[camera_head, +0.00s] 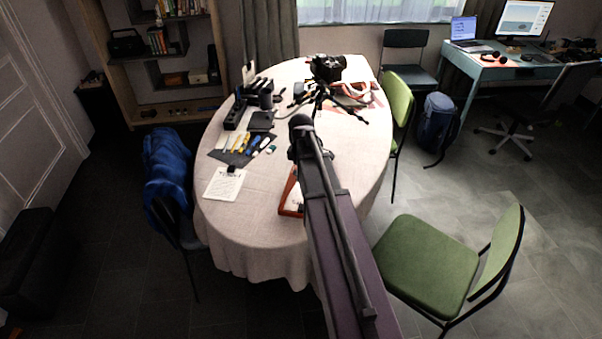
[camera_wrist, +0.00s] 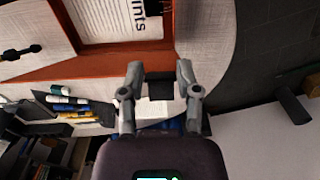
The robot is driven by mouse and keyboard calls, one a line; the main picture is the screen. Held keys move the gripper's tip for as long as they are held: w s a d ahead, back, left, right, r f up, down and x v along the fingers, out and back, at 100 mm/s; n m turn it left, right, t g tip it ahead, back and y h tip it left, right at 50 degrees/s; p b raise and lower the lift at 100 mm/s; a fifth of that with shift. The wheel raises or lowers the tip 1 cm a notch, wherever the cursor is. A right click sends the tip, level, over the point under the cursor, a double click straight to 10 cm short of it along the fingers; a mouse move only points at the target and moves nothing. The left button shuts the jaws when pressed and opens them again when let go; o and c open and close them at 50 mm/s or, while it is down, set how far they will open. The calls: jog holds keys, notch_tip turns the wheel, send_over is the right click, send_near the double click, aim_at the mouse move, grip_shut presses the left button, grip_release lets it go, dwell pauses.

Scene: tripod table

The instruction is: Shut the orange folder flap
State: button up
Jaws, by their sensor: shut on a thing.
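The orange folder (camera_head: 284,207) lies on the cloth-covered table (camera_head: 228,240), partly hidden behind my arm in the head view. It lies open, with a white printed sheet showing inside. In the wrist view the sheet (camera_wrist: 112,18) and the broad orange edge (camera_wrist: 95,64) fill the upper left. My gripper (camera_wrist: 159,72) is at this orange edge, with its fingers either side of a small dark piece (camera_wrist: 160,87). The gripper is shut on this piece, which looks like part of the flap; its join is unclear. The fingertips are hidden in the head view.
A camera on a tripod (camera_head: 327,69) stands at the table's far end. A dark mat with several tools (camera_head: 242,146) and a clipped sheet (camera_head: 224,184) lie left of the folder. Green chairs (camera_head: 430,255) stand along the right side; a blue jacket (camera_head: 168,165) hangs at left.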

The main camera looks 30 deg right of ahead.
jog(key=shift+s+d+f+b, duration=0.55)
jog(key=shift+s+d+f, duration=0.1)
jog(key=shift+d, duration=0.15)
jog(key=o, duration=0.6)
jog(key=shift+r, duration=0.25)
dwell(0.5)
notch_tip(320, 180, up, 8)
jog(key=p, duration=0.8)
jog(key=shift+f, duration=0.2)
dwell(0.6)
dwell(0.5)
